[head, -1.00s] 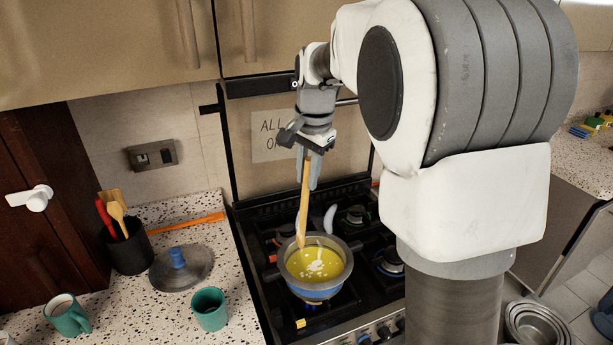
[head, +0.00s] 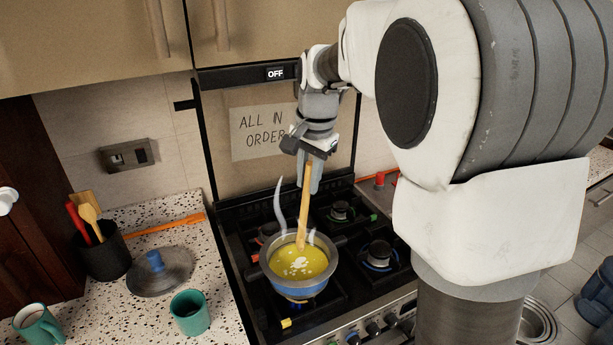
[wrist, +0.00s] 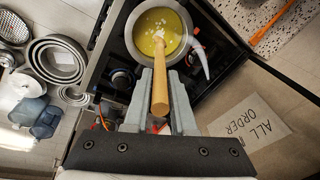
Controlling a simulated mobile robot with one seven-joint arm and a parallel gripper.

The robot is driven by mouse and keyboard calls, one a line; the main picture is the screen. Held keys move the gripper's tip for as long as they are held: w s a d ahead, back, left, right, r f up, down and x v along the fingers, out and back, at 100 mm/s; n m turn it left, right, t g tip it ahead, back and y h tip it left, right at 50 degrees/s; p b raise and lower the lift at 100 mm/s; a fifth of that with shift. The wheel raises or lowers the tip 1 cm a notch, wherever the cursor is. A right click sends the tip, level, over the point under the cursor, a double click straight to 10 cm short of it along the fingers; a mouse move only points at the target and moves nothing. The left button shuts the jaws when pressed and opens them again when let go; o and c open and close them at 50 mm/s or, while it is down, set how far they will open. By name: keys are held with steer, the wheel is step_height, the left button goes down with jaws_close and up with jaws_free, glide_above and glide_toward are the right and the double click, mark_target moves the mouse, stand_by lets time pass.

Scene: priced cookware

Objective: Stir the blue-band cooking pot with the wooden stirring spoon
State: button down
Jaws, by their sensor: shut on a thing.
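The blue-band cooking pot (head: 302,280) sits on the front left burner of the stove. It holds yellow liquid with white bits. It also shows in the wrist view (wrist: 135,62), below my gripper. My gripper (head: 308,178) is above the pot, pointing down, shut on the upper part of the wooden stirring spoon (head: 304,215). The spoon stands nearly upright, with its lower end at the liquid near the pot's back side. In the wrist view the spoon's handle (wrist: 160,95) lies between the two fingers (wrist: 160,98). The spoon's tip is hidden.
A flame shows under the pot. White wisps like steam (head: 280,205) rise near it. Left on the speckled counter are a grey lid (head: 172,277), a green mug (head: 190,312), another mug (head: 38,325), a black utensil holder (head: 104,256) and an orange utensil (head: 165,224). Other burners (head: 380,255) are empty.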

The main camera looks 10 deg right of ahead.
mark_target(306, 218)
steer(key=shift+s+f+b, duration=0.25)
steer(key=shift+f+b, duration=0.35)
steer(key=shift+f, duration=0.45)
steer(key=shift+w+a+f+b, duration=0.1)
steer(key=shift+w+f+b, duration=0.2)
steer(key=shift+f+b, duration=0.75)
steer(key=shift+w+d+f+b, duration=0.1)
steer(key=shift+w+f+b, duration=0.3)
steer(key=shift+f, duration=1.1)
steer(key=shift+w+a+f+b, duration=0.15)
steer(key=shift+f+b, duration=0.7)
steer(key=shift+f, duration=0.45)
steer(key=shift+w, duration=0.15)
